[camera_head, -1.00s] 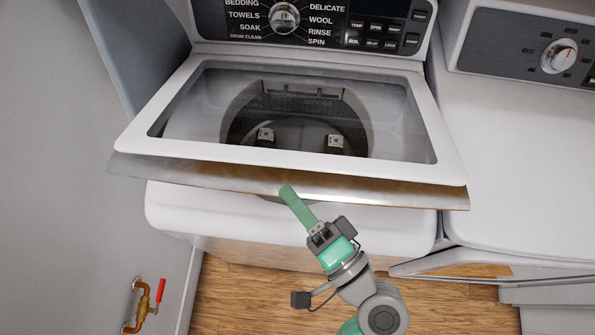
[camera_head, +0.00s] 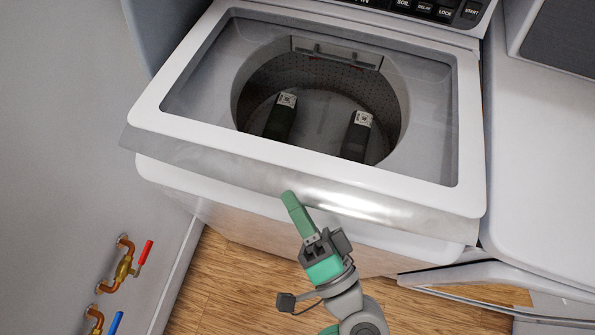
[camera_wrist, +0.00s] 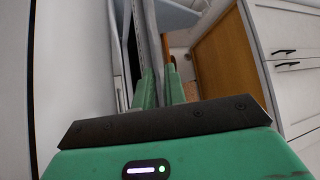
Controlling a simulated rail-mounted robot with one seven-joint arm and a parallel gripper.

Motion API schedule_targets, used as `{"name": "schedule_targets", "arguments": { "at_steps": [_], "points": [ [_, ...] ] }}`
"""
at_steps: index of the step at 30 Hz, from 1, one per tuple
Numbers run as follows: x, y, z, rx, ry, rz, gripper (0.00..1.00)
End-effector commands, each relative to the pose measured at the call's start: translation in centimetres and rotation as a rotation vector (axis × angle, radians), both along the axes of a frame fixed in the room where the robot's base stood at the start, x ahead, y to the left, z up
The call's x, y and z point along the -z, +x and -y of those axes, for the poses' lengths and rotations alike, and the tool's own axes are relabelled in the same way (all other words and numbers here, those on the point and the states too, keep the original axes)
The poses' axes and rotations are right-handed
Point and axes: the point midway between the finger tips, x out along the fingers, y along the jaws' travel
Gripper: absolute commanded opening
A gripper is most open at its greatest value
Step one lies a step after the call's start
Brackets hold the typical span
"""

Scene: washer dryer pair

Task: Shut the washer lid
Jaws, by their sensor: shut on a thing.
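The washer lid (camera_head: 150,100) has a white frame around a clear window, with a metallic front strip (camera_head: 400,207). It lies low over the washer body (camera_head: 185,186), its front edge overhanging the body. Whether it touches the body all along cannot be told. My gripper (camera_head: 289,196) reaches up from below to the middle of the front strip, its fingertips at the lid edge. In the wrist view, the green fingers (camera_wrist: 160,88) are close together on a thin edge between them. The exact contact is mostly hidden.
The dryer (camera_head: 535,170) stands close on the right. A grey wall with copper pipes and a red-handled valve (camera_head: 124,268) is on the left. Wooden floor (camera_head: 225,275) is clear in front. Through the lid window, the drum (camera_head: 320,105) shows two dark items.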

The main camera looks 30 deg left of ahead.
Motion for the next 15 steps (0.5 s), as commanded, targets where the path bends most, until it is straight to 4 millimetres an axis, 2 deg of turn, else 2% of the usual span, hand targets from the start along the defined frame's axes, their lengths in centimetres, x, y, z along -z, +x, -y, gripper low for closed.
{"name": "schedule_targets", "arguments": {
  "at_steps": [4, 5, 8, 15],
  "points": [
    [-0.01, 0.13, 0.03, 0.004, -0.001, -0.001, 0.00],
    [-0.01, 0.13, 0.03, 0.004, -0.001, -0.001, 0.19],
    [-0.02, 0.11, 0.02, 0.002, -0.001, 0.000, 0.37],
    [-0.05, 0.05, 0.01, 0.001, 0.000, 0.001, 0.37]
  ]
}}
